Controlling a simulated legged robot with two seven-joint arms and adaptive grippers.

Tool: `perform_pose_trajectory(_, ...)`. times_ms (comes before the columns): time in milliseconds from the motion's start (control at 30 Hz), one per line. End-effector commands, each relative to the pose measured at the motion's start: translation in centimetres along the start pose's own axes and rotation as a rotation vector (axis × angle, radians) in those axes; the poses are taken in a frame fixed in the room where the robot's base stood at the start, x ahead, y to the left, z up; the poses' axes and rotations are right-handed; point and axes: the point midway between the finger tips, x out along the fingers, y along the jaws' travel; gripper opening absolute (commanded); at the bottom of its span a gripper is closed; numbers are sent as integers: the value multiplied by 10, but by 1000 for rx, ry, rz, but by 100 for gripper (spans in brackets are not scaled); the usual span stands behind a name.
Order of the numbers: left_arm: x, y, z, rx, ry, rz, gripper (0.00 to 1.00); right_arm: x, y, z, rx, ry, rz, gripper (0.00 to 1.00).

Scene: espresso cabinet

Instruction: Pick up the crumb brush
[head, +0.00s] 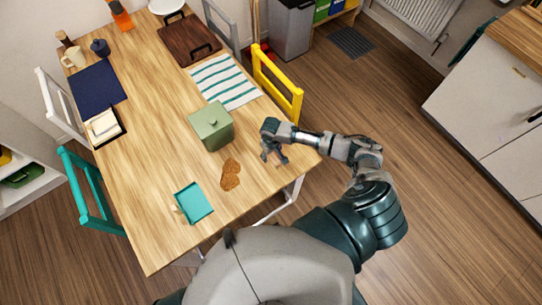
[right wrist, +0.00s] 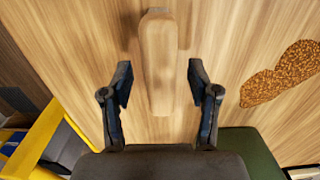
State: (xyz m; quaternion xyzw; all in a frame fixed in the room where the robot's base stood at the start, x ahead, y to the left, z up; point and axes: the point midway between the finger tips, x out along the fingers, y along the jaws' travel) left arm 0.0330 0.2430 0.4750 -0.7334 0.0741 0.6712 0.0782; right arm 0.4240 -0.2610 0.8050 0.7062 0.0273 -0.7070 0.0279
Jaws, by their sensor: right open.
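The crumb brush (right wrist: 157,62), a pale wooden bar with rounded ends, lies on the table in the right wrist view. It lies between the two fingers of my right gripper (right wrist: 160,88), which is open and shows a gap on each side of it. In the head view my right gripper (head: 273,157) hangs low over the table near its right edge, and I cannot make out the brush beneath it. Whether the brush has bristles underneath is hidden. My left gripper is out of view.
A green lidded box (head: 211,127) stands close left of the gripper. A patch of brown crumbs (head: 230,175) and a teal dustpan (head: 194,202) lie nearer me on the table (head: 150,180). A yellow chair (head: 280,83) stands at the right edge. A striped cloth (head: 224,82) lies farther back.

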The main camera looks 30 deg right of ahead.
Motion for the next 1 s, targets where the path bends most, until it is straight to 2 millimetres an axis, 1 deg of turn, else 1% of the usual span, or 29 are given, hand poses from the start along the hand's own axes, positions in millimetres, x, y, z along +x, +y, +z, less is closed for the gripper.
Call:
perform_pose_trajectory(33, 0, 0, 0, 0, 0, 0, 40, 4, 0, 0, 0, -1, 0, 60)
perform_pose_trajectory(100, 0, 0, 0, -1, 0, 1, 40, 6, 0, 0, 0, 0, 0, 60)
perform_pose_trajectory(267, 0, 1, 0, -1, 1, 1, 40, 6, 0, 0, -1, 1, 0, 60)
perform_pose_trajectory(300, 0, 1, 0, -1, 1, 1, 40, 6, 0, 0, -1, 1, 0, 55)
perform_pose_trajectory(367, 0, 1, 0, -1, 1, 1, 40, 6, 0, 0, -1, 1, 0, 40)
perform_pose_trajectory(400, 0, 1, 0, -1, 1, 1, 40, 6, 0, 0, -1, 1, 0, 30)
perform_pose_trajectory(467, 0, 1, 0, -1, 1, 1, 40, 6, 0, 0, -1, 0, 0, 15)
perform_pose_trajectory(500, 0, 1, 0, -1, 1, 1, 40, 6, 0, 0, -1, 0, 0, 5)
perform_pose_trajectory(533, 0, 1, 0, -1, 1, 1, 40, 6, 0, 0, -1, 0, 0, 0)
perform_pose_trajectory(867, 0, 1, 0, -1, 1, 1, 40, 4, 0, 0, -1, 1, 0, 0)
perform_pose_trajectory(1000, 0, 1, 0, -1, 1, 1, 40, -4, 0, 0, -1, 3, -1, 0)
